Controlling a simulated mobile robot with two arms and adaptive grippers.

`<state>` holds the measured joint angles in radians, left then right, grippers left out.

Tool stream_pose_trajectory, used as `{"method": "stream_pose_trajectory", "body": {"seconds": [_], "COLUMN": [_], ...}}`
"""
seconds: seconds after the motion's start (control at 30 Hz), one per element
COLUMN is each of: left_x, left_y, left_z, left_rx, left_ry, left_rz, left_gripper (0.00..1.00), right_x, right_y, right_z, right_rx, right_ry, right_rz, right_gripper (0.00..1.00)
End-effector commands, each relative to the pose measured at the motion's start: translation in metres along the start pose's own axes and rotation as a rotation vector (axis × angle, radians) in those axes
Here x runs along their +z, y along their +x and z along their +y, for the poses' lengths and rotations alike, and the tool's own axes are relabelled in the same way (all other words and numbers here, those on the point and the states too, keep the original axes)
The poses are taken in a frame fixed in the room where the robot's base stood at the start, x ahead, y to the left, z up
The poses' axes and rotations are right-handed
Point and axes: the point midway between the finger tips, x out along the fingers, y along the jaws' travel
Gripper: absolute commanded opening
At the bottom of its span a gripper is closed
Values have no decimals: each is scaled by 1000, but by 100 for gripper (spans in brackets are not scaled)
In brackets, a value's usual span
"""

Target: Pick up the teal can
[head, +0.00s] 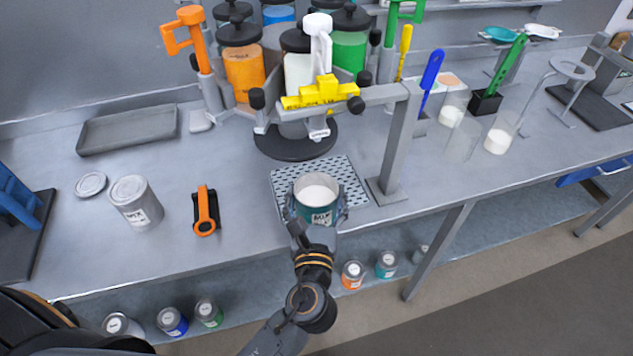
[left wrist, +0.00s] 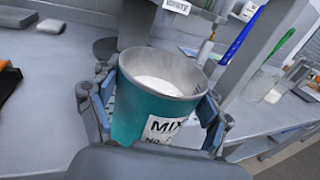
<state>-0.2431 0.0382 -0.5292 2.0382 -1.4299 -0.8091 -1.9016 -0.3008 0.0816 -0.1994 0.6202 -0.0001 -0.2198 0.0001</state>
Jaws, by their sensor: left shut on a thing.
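The teal can (head: 318,214) is open at the top, holds white contents and has a white label. It is upright at the perforated metal drip tray (head: 281,180); whether its base touches the tray is hidden. My left gripper (head: 316,211) is shut on the can, one finger on each side. In the left wrist view the teal can (left wrist: 150,115) sits between the blue-grey fingers of the left gripper (left wrist: 155,112). My right gripper is not in view.
The agitator rack with coloured canisters (head: 245,70) stands behind. A grey post (head: 395,145) rises right of the tray. A grey can (head: 136,203), a lid (head: 90,185) and an orange-handled tool (head: 205,212) lie left. Several small cans, including a teal one (head: 386,264), stand on the lower shelf.

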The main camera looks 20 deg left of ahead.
Motion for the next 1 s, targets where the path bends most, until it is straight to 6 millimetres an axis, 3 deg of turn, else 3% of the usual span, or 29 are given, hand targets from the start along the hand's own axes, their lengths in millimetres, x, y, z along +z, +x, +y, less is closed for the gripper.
{"method": "stream_pose_trajectory", "body": {"seconds": [0.5,1.0], "left_x": [0,3], "left_y": [-47,-58], "left_z": [0,1], "left_rx": [1,3], "left_ry": [-1,0], "left_rz": [-2,-3], "left_gripper": [22,22], "right_x": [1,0], "right_y": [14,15], "right_z": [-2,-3], "right_rx": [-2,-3], "right_ry": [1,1], "right_rz": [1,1], "right_gripper": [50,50]}}
